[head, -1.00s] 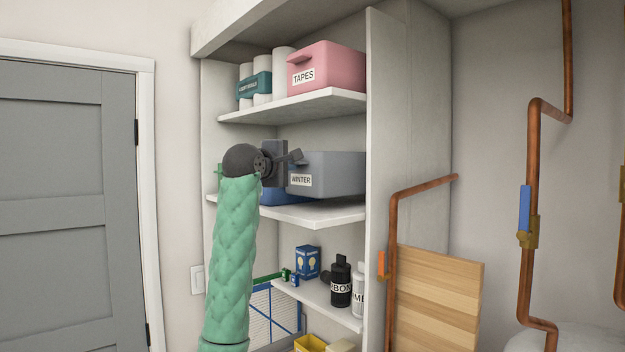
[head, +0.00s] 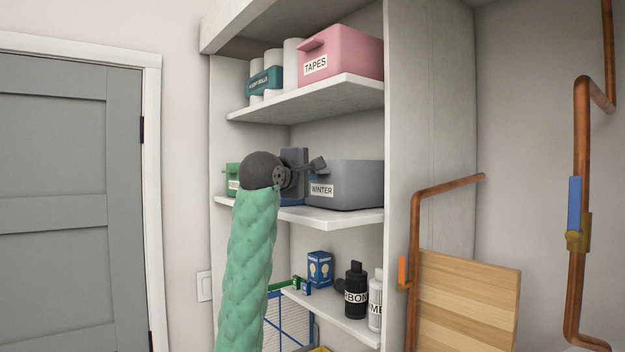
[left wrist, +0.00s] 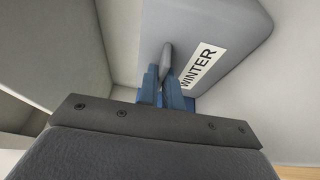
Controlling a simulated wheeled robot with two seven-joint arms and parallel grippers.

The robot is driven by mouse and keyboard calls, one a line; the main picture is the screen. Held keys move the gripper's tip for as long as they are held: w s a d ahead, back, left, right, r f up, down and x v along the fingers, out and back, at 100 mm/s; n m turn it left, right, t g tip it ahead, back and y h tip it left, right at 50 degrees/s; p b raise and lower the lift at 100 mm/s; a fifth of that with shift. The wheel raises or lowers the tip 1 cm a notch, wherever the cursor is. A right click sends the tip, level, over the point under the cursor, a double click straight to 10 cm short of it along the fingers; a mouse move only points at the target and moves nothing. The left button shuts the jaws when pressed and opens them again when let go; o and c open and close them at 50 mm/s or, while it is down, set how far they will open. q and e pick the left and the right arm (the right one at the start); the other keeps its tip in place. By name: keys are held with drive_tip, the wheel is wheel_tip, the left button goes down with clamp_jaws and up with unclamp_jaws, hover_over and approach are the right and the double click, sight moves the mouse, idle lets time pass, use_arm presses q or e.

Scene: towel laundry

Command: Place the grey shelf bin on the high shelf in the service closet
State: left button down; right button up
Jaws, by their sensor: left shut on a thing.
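The grey shelf bin (head: 350,184), labelled WINTER, is at the middle shelf (head: 345,219), below the shelf with the pink bin. In the head view its base appears at the shelf surface; I cannot tell whether it rests fully on it. My left gripper (head: 314,168) is shut on the handle at the bin's front. In the left wrist view the blue fingers (left wrist: 167,88) close around the grey handle, next to the WINTER label on the bin (left wrist: 200,35). My right gripper is not in view.
A green bin (head: 232,178) sits left of my gripper. Bottles (head: 356,290) and a bulb box (head: 320,268) stand below. A copper pipe (head: 414,240) rises at the right.

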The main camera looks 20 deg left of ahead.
use_arm(q)
drive_tip(key=shift+w, duration=0.1)
idle(0.3)
drive_tip(key=c, duration=1.6)
unclamp_jaws()
drive_tip(key=shift+f, duration=0.2)
drive_tip(key=shift+o, duration=0.2)
drive_tip(key=shift+r, duration=0.15)
